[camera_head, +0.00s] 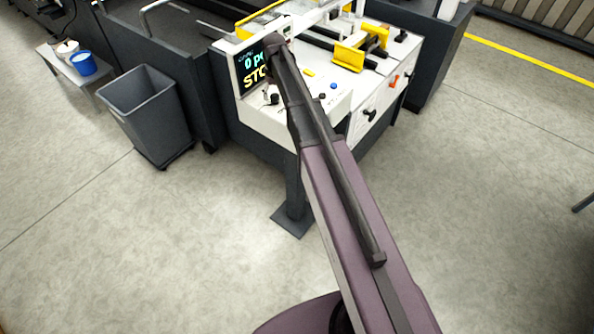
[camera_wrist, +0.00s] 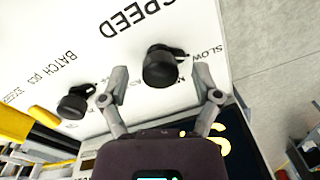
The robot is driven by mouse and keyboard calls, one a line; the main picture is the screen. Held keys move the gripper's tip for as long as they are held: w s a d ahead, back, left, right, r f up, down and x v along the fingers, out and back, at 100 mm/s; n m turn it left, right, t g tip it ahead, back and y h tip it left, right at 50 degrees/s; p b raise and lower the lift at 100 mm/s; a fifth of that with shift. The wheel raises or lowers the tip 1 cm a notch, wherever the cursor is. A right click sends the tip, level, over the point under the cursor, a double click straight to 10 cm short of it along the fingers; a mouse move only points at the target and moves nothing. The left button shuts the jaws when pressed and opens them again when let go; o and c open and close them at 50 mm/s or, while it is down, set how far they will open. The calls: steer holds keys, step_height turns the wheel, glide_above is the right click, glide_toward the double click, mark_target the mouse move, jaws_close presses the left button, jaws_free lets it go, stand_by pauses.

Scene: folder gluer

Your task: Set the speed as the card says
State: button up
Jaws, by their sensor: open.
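In the wrist view the black speed knob (camera_wrist: 158,68) stands on a white panel (camera_wrist: 60,40) whose lettering appears inverted. The words SPEED and SLOW are printed by this knob. My gripper (camera_wrist: 161,78) is open, its two grey fingers on either side of the knob with visible gaps. I cannot tell how far above the panel the fingertips are. A second black knob (camera_wrist: 75,102), by the word BATCH, lies outside the left finger. In the head view the dark display (camera_head: 250,68) shows "0 p" and "STO", partly hidden by my arm. I cannot make out a readable card.
The machine's white console (camera_head: 335,100) carries a blue button (camera_head: 334,86). A yellow bracket (camera_head: 347,56) stands on the machine's top, right of my arm. A grey bin (camera_head: 145,110) and a bench with a blue bucket (camera_head: 84,63) stand left. The front floor is clear.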

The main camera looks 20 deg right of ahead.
mark_target(277, 96)
steer(key=m, duration=0.4)
steer(key=shift+m, duration=0.3)
steer(key=m, duration=0.4)
step_height(277, 96, up, 14)
steer(key=p, duration=1.4)
steer(key=s+f+n+b, duration=0.3)
steer(key=s+f+b, duration=0.8)
steer(key=s, duration=0.3)
steer(key=s+f+n+b, duration=0.3)
steer(key=s+f+b, duration=0.7)
steer(key=s, duration=0.5)
steer(key=shift+a+f+h+b, duration=0.15)
steer(key=shift+f+h+b, duration=0.15)
steer(key=shift+f+b, duration=0.05)
steer(key=shift+s, duration=0.1)
stand_by(1.5)
